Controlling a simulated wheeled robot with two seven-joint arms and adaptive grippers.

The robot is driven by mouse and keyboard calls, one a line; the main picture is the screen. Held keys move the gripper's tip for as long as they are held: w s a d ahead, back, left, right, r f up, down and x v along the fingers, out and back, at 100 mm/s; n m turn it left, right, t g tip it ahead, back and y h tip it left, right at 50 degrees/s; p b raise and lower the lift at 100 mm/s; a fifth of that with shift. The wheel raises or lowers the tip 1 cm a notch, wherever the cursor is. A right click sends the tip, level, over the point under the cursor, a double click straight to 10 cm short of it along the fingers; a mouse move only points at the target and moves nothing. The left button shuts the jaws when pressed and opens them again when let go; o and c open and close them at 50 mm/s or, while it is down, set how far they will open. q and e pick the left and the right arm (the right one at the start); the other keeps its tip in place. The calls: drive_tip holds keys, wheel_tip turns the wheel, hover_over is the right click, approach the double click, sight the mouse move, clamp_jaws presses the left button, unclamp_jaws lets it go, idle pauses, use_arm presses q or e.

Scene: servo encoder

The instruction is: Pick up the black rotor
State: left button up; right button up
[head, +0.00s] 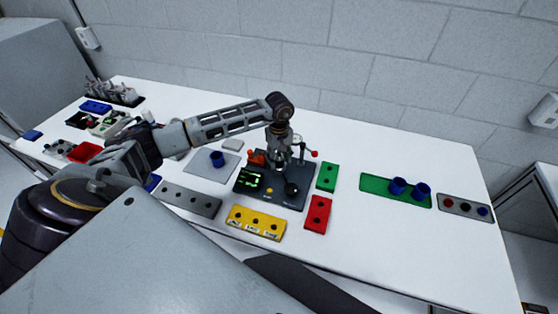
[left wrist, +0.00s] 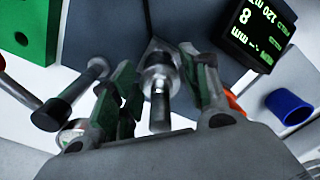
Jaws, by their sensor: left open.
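My left gripper (head: 279,152) is over the dark press station (head: 304,200) in the middle of the table. In the left wrist view, the open left gripper (left wrist: 157,78) has its fingers on either side of a silver cylindrical part (left wrist: 158,88); contact cannot be told. Another small black round piece (head: 466,207) sits between a red and a blue one in the grey tray at right. Which is the rotor is unclear.
The station has a lit display (head: 251,180) and a red-knobbed lever (head: 314,154). Yellow (head: 255,222), red (head: 318,214) and green (head: 327,177) blocks surround it. A green tray (head: 377,187) holds blue cups. The table's front right is clear.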

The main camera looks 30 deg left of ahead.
use_arm(q)
drive_tip(key=shift+c, duration=0.3)
drive_tip(key=shift+r, duration=0.1)
clamp_jaws()
drive_tip(key=shift+r, duration=0.1)
drive_tip(key=shift+w+r+b, duration=0.1)
drive_tip(key=shift+r+b, duration=0.25)
drive_tip(key=shift+r, duration=0.55)
drive_tip(key=shift+r+b, duration=0.9)
drive_tip(key=shift+r, duration=3.1)
drive_tip(key=shift+f, duration=0.1)
